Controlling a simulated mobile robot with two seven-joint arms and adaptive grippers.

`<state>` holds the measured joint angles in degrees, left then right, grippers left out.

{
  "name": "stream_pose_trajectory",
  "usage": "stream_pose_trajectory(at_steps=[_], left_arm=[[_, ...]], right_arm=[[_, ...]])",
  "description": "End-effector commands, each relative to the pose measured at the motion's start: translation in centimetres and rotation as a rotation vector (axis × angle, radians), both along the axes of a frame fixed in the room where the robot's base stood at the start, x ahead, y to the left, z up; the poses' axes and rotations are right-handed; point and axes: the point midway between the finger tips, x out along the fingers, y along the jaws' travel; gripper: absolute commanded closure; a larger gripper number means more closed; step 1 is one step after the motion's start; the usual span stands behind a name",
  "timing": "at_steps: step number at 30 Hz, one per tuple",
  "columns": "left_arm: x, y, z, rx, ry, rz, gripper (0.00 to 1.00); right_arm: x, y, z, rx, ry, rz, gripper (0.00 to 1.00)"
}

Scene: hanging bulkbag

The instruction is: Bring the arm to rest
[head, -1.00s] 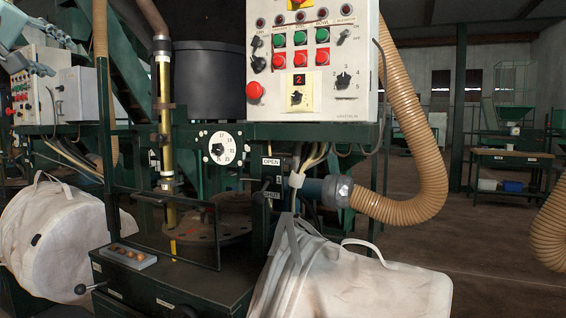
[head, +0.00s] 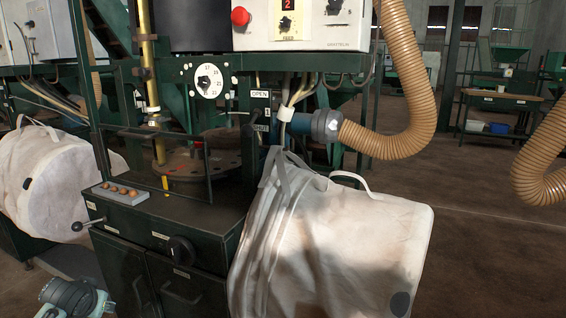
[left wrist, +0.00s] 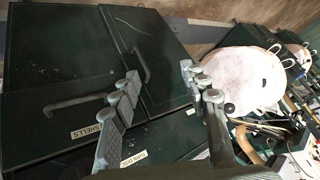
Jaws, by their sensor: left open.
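My left arm (head: 75,298) shows at the bottom left of the head view, low in front of the green machine cabinet (head: 150,262); only a part of it is in frame. My left gripper (left wrist: 160,72) fills the middle of the left wrist view. Its two grey fingers are spread apart with nothing between them. Behind them is the dark cabinet front (left wrist: 60,65) with handles and a label reading SHELLS (left wrist: 86,131). My right gripper is in neither view.
A white bulk bag (head: 335,235) hangs right of the cabinet. Another white bag (head: 50,175) is at the left and a pale bag (left wrist: 240,80) shows in the wrist view. A lever (head: 88,225) sticks out of the cabinet. A ribbed hose (head: 410,90) curves above open floor (head: 485,240).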

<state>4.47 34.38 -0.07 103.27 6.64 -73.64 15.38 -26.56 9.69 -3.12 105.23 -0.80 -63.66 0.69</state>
Motion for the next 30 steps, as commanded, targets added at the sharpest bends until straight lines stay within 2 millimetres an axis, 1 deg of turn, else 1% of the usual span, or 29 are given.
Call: stream_pose_trajectory(at_steps=[1, 3, 6, 9, 12, 17, 18, 21, 23, 24, 26, 27, 30], left_arm=[[-2.8, -0.2, -3.6, 0.032, 0.073, -0.039, 0.55], [-6.1, -0.5, -7.2, 0.073, 0.151, -0.094, 0.55], [-10.4, -0.8, -11.2, 0.117, 0.246, -0.164, 0.55], [-14.1, -1.1, -14.1, 0.149, 0.321, -0.222, 0.55], [-17.6, -1.5, -16.5, 0.172, 0.388, -0.277, 0.55], [-23.0, -2.0, -19.5, 0.201, 0.484, -0.359, 0.55], [-23.5, -3.1, -20.2, 0.179, 0.485, -0.362, 0.55], [-24.0, -7.0, -21.7, 0.084, 0.464, -0.334, 0.55], [-24.5, -9.2, -22.6, 0.031, 0.457, -0.32, 0.55], [-24.7, -10.7, -23.1, -0.003, 0.452, -0.311, 0.55], [-25.0, -13.0, -23.7, -0.054, 0.444, -0.297, 0.55], [-25.2, -14.5, -24.1, -0.087, 0.439, -0.288, 0.55], [-25.5, -17.8, -24.7, -0.159, 0.428, -0.269, 0.55]], right_arm=[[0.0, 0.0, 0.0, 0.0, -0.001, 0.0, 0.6], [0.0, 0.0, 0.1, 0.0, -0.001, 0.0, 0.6], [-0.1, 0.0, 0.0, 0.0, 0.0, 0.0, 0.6], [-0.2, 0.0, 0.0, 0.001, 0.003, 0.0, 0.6], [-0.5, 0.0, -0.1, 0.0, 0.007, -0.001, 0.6], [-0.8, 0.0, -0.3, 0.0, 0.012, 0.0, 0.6], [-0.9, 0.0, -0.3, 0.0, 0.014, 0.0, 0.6], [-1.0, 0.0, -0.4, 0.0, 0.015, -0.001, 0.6], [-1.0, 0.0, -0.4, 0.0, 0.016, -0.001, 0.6], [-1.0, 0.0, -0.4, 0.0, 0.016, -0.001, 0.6], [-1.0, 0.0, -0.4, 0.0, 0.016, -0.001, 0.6], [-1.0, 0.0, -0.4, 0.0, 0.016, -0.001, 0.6], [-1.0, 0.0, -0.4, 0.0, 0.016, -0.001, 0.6]])
